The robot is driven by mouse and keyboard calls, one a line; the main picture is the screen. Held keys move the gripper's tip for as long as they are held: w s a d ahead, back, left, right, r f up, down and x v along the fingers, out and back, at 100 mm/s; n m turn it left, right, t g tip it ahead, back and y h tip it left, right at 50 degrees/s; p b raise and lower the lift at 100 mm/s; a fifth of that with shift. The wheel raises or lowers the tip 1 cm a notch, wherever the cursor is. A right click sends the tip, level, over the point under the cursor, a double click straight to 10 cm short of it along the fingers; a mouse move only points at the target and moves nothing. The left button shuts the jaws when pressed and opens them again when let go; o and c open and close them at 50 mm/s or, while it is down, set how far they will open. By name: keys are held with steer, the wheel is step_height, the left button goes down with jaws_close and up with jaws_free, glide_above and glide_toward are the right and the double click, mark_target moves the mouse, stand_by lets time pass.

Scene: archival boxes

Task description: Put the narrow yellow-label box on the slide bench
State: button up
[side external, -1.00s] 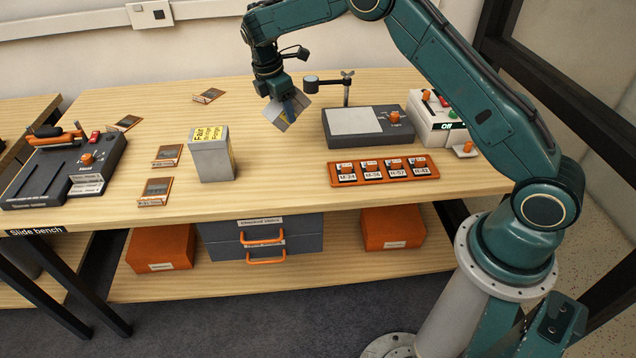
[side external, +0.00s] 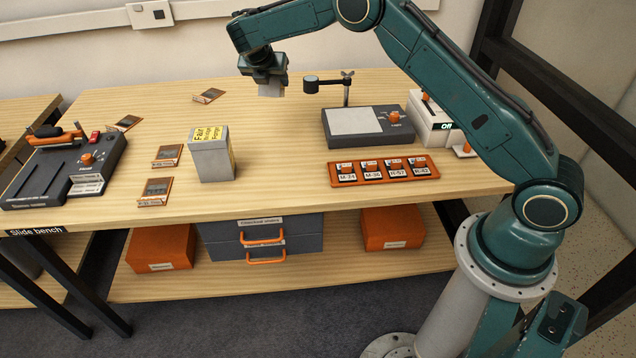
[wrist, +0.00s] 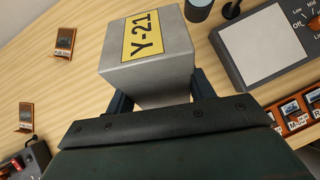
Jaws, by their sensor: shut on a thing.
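My gripper (side external: 266,80) is shut on a grey box (side external: 270,91) and holds it above the back middle of the bench. In the wrist view the held box (wrist: 175,66) carries a yellow label reading Y-21, and the fingers are on either side of it. In the side view the gripper hides most of this box. A second grey box (side external: 211,162) with yellow labels stands upright on the slide bench (side external: 280,180), front left of my gripper and apart from it.
A light panel (side external: 362,128) with a knob and a magnifier on a stand (side external: 325,83) are right of my gripper. An orange slide rack (side external: 383,170) lies in front. Several slides and a dark device (side external: 65,172) are at left. Bare wood lies between.

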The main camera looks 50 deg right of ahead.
steer(key=w+d+r+n+t+y, duration=0.1)
steer(key=w+d+r+n+t, duration=0.6)
steer(key=w+t, duration=0.1)
steer(key=shift+w+n+t+y, duration=0.3)
steer(key=shift+n+y, duration=0.1)
steer(key=shift+f, duration=0.2)
glide_above(273, 115)
step_height(273, 115, down, 20)
steer(key=shift+a+r, duration=0.1)
stand_by(0.8)
steer(key=o, duration=1.1)
steer(key=shift+f, duration=0.2)
steer(key=shift+r, duration=0.2)
steer(key=shift+s+a, duration=0.1)
steer(key=shift+s, duration=0.05)
